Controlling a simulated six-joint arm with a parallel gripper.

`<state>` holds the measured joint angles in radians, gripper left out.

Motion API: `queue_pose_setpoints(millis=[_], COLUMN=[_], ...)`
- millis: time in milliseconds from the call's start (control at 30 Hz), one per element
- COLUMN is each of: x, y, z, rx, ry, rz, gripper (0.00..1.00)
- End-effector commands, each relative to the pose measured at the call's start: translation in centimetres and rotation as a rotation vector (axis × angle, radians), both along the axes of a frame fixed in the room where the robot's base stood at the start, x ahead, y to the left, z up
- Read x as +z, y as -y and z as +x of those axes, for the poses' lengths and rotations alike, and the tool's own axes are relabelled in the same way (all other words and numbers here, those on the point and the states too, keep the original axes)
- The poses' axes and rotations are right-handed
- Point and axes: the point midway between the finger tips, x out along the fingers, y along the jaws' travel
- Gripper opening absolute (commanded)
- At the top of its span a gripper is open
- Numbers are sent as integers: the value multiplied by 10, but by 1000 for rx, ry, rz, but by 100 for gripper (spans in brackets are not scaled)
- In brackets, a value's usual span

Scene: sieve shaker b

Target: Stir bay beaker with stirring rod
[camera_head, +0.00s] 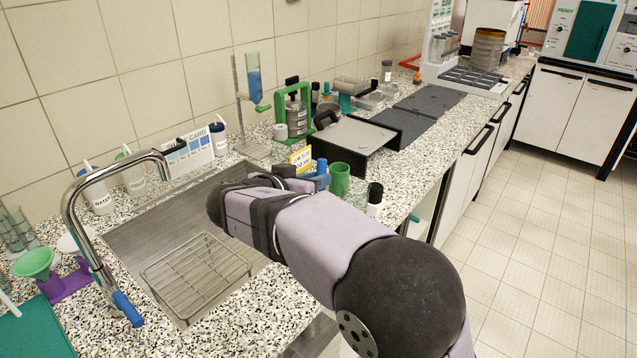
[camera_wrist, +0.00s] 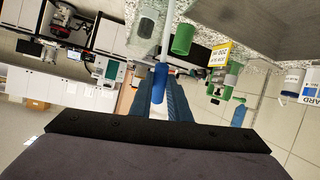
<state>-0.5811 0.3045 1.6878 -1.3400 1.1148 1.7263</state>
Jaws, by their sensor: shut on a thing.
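My gripper (camera_wrist: 166,88), with blue fingers, is shut on the stirring rod (camera_wrist: 160,75). The rod has a blue handle, and its pale shaft runs to the top of the wrist view. In the head view my gripper (camera_head: 316,182) is low over the counter beside the sink, partly hidden by my arm. A green cup (camera_wrist: 183,39) stands close beside the rod; it also shows in the head view (camera_head: 340,180). A clear glass vessel (camera_wrist: 146,30), perhaps the bay beaker, is on the other side of the rod. I cannot tell whether the rod's tip is inside it.
A yellow sign (camera_head: 301,160) stands just behind my gripper. A grey-topped stand (camera_head: 352,137) is behind. The sink (camera_head: 150,231) and faucet (camera_head: 92,207) are at left.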

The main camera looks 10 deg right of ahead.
Motion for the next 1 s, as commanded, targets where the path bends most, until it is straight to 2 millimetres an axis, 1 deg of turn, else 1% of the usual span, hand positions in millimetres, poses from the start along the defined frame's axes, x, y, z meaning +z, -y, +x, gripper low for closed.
queue_pose_setpoints(millis=[233, 567, 1000], x=[0, 0, -1], y=[-1, -10, -9], z=[0, -7, -11], rx=[0, 1, 0], ry=[1, 1, 2], rz=[-1, 1, 1], gripper=[0, 0, 0])
